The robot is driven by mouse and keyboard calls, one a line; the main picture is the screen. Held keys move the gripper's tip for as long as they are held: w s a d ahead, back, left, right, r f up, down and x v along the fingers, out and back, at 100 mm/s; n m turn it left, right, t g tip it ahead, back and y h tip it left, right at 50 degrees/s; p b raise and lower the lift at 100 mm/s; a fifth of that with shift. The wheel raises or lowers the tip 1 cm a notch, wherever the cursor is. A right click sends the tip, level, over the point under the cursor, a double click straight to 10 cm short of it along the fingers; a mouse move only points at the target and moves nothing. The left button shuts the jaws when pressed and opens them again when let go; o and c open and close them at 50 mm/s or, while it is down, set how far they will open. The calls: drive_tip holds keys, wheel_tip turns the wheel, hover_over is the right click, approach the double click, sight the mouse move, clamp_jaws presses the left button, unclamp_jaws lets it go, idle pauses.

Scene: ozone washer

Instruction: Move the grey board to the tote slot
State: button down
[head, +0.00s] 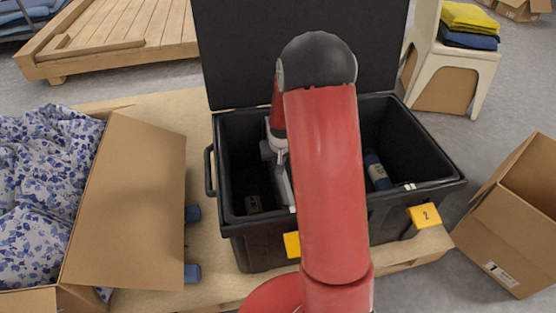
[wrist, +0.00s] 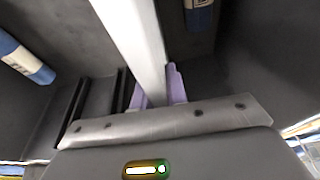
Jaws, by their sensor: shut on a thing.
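The black tote (head: 245,235) stands open on a wooden pallet, its lid (head: 235,60) upright behind. My gripper (wrist: 155,90) has purple fingertips shut on the grey board (wrist: 135,35), which shows edge-on as a light strip in the wrist view. In the head view a sliver of the board (head: 285,188) shows inside the tote, left of my red arm. Dark ribs (wrist: 118,95), seemingly a tote slot, are left of the fingers in the wrist view. My arm hides the tote's middle, and I cannot tell whether the board is seated in a slot.
A blue-and-white cylinder (head: 376,172) lies in the tote's right part, and a small dark item (head: 253,203) in its left. Yellow tags (head: 425,216) hang at the front. A carton of floral cloth (head: 125,200) stands left, an open carton (head: 515,220) right, a white stool (head: 455,65) behind.

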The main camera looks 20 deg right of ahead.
wheel_tip(320, 180, up, 3)
drive_tip(key=shift+r+p, duration=0.15)
drive_tip(key=shift+p, duration=0.65)
wheel_tip(320, 180, up, 26)
idle(1.0)
drive_tip(key=s+d, duration=0.3)
drive_tip(key=d, duration=1.3)
idle(0.9)
drive_tip(key=shift+s, duration=0.1)
idle(0.7)
drive_tip(key=shift+d+f+b, duration=0.1)
drive_tip(key=shift+f+b, duration=1.4)
drive_tip(key=shift+f, duration=0.8)
